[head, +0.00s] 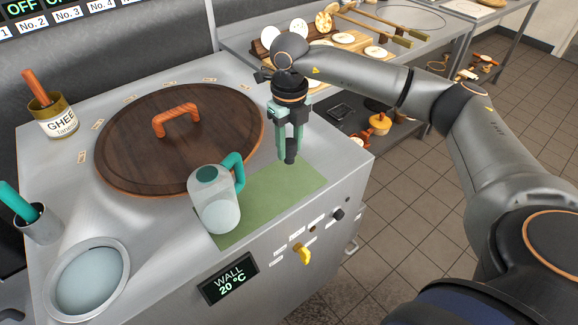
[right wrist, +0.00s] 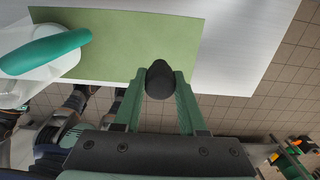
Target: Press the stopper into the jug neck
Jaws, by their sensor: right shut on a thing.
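The jug (head: 216,208) is whitish with a teal handle and a dark green round neck opening (head: 207,174) on top. It stands upright at the left end of the green mat. In the right wrist view, its teal handle (right wrist: 45,52) shows at the upper left. My right gripper (head: 290,147) points down above the right part of the mat, to the right of the jug and apart from it. My left gripper is in neither view.
The green mat (head: 275,200) lies on the steel counter. A wooden lid (head: 130,150) with an orange handle lies behind the jug. A ghee jar (head: 55,122), a cup (head: 40,228) and a round basin (head: 88,282) are at left. The mat's right part is clear.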

